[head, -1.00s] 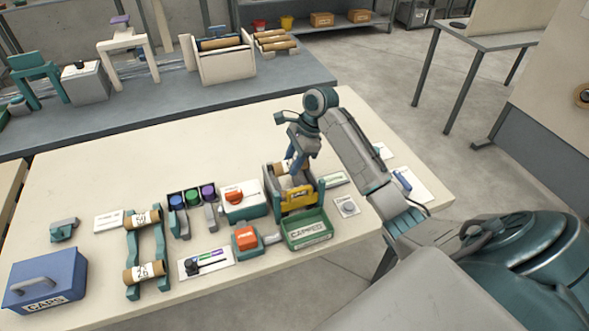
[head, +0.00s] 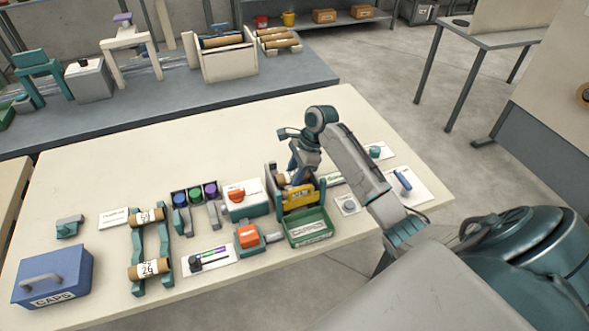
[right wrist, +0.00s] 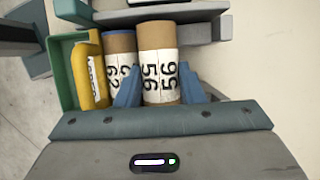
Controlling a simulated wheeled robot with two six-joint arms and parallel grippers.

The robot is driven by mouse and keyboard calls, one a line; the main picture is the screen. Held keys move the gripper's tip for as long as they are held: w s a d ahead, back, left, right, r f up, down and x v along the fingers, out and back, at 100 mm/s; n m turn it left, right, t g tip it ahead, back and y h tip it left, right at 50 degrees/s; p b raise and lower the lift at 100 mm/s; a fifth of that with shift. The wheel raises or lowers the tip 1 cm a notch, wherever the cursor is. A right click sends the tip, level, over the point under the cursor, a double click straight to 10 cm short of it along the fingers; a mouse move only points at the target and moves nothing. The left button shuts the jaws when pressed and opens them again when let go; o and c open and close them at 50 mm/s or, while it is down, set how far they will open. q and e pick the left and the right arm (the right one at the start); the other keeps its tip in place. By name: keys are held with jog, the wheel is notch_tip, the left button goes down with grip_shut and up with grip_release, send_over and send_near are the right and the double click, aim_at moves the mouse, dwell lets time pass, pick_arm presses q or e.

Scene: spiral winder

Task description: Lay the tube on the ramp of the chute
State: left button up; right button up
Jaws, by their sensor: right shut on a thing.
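My right gripper (right wrist: 158,88) is shut on a brown tube (right wrist: 158,62) with a white label reading 56 and 95. A finger stands on each side of it. A second tube (right wrist: 120,75), with a blue cap edge, lies beside it to the left. In the head view the right gripper (head: 300,168) is down at the chute (head: 272,190), which has a yellow bar (head: 298,198) across its front. My arm hides most of the ramp, so I cannot tell whether the held tube touches it. My left gripper is not in view.
A green CAPPED tray (head: 310,229) sits in front of the chute. Several capping stations and a rack with tubes (head: 150,268) stand to the left, with a blue CAPS box (head: 52,278). The table's back left (head: 110,175) is clear.

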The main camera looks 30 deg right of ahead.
jog(key=o, duration=0.9)
jog(key=shift+f, duration=0.1)
jog(key=shift+o, duration=0.3)
jog(key=shift+f, duration=0.15)
jog(key=shift+s, duration=0.1)
jog(key=shift+b, duration=0.55)
jog(key=b+v, duration=0.2)
jog(key=v, duration=1.1)
jog(key=shift+r, duration=0.35)
jog(key=shift+a, duration=0.15)
